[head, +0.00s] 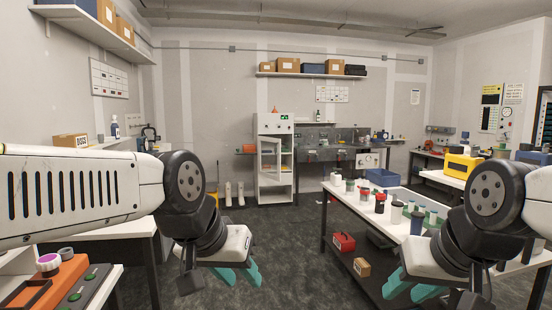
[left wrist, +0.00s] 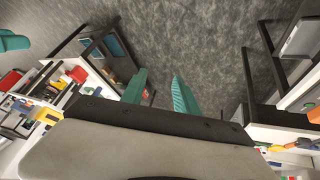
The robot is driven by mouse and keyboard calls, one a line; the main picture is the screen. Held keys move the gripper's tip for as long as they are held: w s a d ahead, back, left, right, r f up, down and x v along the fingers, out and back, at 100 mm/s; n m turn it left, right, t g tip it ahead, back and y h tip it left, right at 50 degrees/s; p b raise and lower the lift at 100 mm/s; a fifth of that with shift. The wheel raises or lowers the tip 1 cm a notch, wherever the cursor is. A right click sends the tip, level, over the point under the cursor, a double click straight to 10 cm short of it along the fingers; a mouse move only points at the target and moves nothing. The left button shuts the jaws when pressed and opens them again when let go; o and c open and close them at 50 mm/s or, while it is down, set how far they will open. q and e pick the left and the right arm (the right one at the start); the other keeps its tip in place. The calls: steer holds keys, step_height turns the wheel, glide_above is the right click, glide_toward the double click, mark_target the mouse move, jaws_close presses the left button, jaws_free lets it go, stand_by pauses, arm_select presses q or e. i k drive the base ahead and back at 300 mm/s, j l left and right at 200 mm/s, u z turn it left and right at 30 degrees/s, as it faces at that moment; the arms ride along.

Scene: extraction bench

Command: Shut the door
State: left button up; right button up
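A tall white cabinet (head: 289,190) stands against the back wall in the head view. Its framed door (head: 270,160) has a see-through pane and looks swung partly open; the exact angle is hard to tell from here. My left gripper (head: 237,275) is low in the foreground, pointing down, its teal fingers apart and empty. In the left wrist view the left gripper (left wrist: 158,78) has only dark floor between its fingers. My right gripper (head: 412,287) is at the lower right, fingers apart and empty. Both grippers are far from the cabinet.
A white table (head: 378,202) with several bottles and jars stands right of centre, with a red box (head: 343,242) on its lower shelf. Another white table (head: 110,231) is at the left. Dark floor (head: 285,240) lies clear between them, towards the cabinet.

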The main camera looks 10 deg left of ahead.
mark_target(274, 140)
steer(key=i+j+u, duration=0.25)
steer(key=i, duration=0.2)
steer(key=i+u, duration=0.25)
steer(key=i, duration=0.2)
steer(key=i+u, duration=0.1)
steer(key=i, duration=4.1)
steer(key=i+z, duration=0.2)
steer(key=i, duration=0.25)
steer(key=i+j+z, duration=0.2)
steer(key=i, duration=0.25)
steer(key=i+j+z, duration=0.1)
steer(key=i+z, duration=0.15)
steer(key=i, duration=0.2)
steer(key=i+j+z, duration=0.2)
steer(key=i, duration=0.2)
steer(key=i+j+z, duration=0.8)
steer(key=j, duration=0.15)
